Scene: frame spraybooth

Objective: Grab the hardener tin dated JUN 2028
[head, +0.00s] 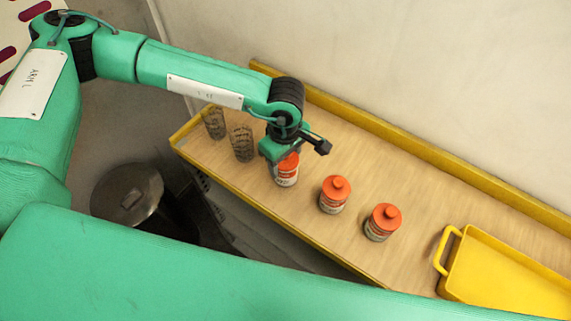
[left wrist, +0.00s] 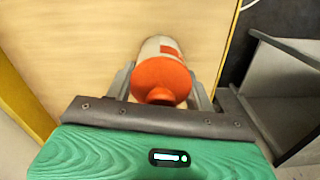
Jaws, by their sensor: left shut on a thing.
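Three tins with orange lids and pale labelled sides stand in a row on the wooden shelf. The leftmost tin (head: 287,174) is under my left gripper (head: 281,158), which is shut on it. In the left wrist view this tin (left wrist: 161,78) sits between the two fingers of the left gripper (left wrist: 160,85). The middle tin (head: 334,195) and the right tin (head: 382,222) stand free to the right. The date print on the labels is too small to read. My right gripper is not in view.
Two dark wire-mesh cups (head: 242,143) stand left of the tins. A yellow tray (head: 508,277) with a handle lies at the right. The shelf (head: 420,190) has raised yellow edges and clear wood behind the tins. A lidded metal bin (head: 127,193) stands below left.

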